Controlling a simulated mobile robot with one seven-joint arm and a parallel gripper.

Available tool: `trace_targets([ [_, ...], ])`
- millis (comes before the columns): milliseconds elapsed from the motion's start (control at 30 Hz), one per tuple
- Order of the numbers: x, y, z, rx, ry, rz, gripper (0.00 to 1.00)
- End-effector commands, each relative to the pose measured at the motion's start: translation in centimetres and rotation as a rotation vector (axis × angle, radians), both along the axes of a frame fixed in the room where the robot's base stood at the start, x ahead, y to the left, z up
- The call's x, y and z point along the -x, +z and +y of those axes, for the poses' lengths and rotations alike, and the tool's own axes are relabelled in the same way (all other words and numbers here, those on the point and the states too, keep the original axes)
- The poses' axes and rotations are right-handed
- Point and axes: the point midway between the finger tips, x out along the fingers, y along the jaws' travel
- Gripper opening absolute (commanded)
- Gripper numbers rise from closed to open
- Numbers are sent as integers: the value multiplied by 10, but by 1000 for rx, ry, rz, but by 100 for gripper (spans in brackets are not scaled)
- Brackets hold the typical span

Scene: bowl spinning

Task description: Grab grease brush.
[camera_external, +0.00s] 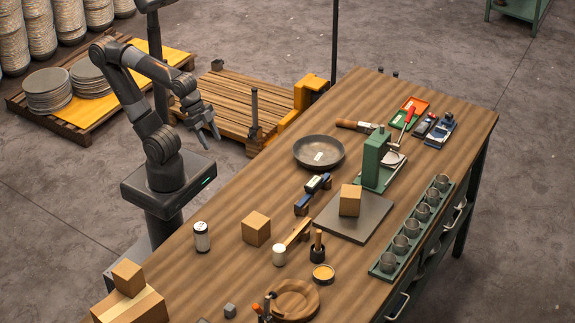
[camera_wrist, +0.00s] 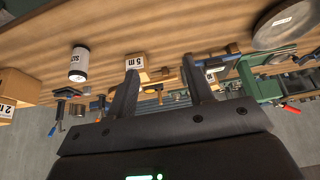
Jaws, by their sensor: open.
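An upright wooden handle (camera_external: 318,239), which looks like the grease brush, stands in a small dark pot (camera_external: 318,254) near the middle of the workbench. Its bristles are hidden in the pot. A white cylinder stands to its left and a shallow yellow-topped tin in front of it. My gripper (camera_external: 207,128) is open and empty, off the far left side of the bench and well away from the handle. In the wrist view my gripper's two fingers (camera_wrist: 163,88) stand apart with nothing held; I cannot surely pick out the brush between the small tools there.
The workbench (camera_external: 225,270) also carries a cardboard box (camera_external: 256,229), a white canister (camera_external: 202,236), a dark pan (camera_external: 319,152), a green press (camera_external: 376,160) and a rack of metal cups (camera_external: 412,228). A round wooden piece (camera_external: 294,296) lies near the front.

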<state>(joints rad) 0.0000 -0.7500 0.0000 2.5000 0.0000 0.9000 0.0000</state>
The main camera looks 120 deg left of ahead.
Motion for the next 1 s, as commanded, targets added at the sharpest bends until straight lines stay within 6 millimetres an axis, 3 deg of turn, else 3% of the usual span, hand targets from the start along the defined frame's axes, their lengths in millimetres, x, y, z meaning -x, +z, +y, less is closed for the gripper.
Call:
trace_targets([
  [300, -2, 1, 0, 0, -1, 0, 43],
  [467, -24, 13, -2, -4, -15, 9, 43],
  [700, -98, 42, -12, -16, -60, 28, 43],
  [1000, -202, 54, -28, -24, -120, 51, 43],
])
